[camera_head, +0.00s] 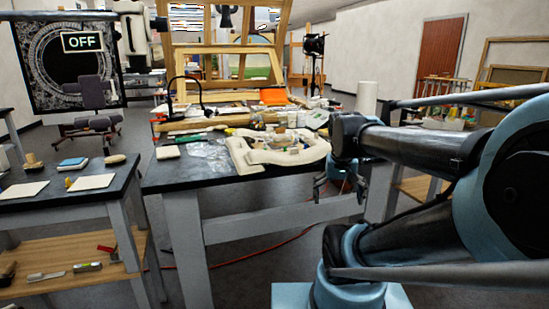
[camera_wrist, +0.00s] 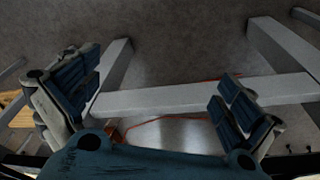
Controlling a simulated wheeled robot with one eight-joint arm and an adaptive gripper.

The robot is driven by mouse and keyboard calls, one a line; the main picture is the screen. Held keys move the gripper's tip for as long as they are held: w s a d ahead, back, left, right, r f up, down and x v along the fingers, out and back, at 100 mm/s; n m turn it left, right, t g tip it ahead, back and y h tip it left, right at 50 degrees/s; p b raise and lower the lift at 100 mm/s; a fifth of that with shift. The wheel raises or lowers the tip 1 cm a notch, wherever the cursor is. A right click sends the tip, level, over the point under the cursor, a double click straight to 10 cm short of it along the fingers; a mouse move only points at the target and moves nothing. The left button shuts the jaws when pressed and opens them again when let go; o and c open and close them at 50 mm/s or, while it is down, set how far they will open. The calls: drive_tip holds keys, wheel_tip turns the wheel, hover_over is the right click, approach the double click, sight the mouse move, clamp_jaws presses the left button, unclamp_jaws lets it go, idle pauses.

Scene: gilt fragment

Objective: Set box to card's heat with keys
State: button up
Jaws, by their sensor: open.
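I cannot make out for certain the box, its keys or the card with the heat in either view. A dark sign reading "OFF" (camera_head: 82,42) shows at the upper left, in front of a round ornate panel. A small pale card-like piece (camera_head: 168,152) lies on the left part of the middle table, too small to read. My gripper (camera_head: 340,188) hangs open and empty by the right front of that table, below its top. In the wrist view its two fingers (camera_wrist: 155,105) are spread apart, with only floor and table frame between them.
The middle table (camera_head: 200,180) bears a large cream ornate fragment (camera_head: 280,150) near its front edge and much clutter behind. A side table (camera_head: 112,181) at the left holds papers and small things. An orange cable (camera_head: 270,254) lies on the floor.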

drive_tip(key=s+f+n, duration=0.1)
drive_tip(key=s+f, duration=0.4)
drive_tip(key=f, duration=0.2)
drive_tip(key=shift+a+n+y, duration=0.3)
drive_tip(key=shift+a+y, duration=0.1)
drive_tip(key=shift+a, duration=0.05)
drive_tip(key=shift+w, duration=0.1)
drive_tip(key=c, duration=1.2)
drive_tip(key=shift+w+f, duration=0.2)
drive_tip(key=shift+w, duration=0.3)
drive_tip(key=c, duration=0.9)
drive_tip(key=shift+s, duration=0.1)
clamp_jaws()
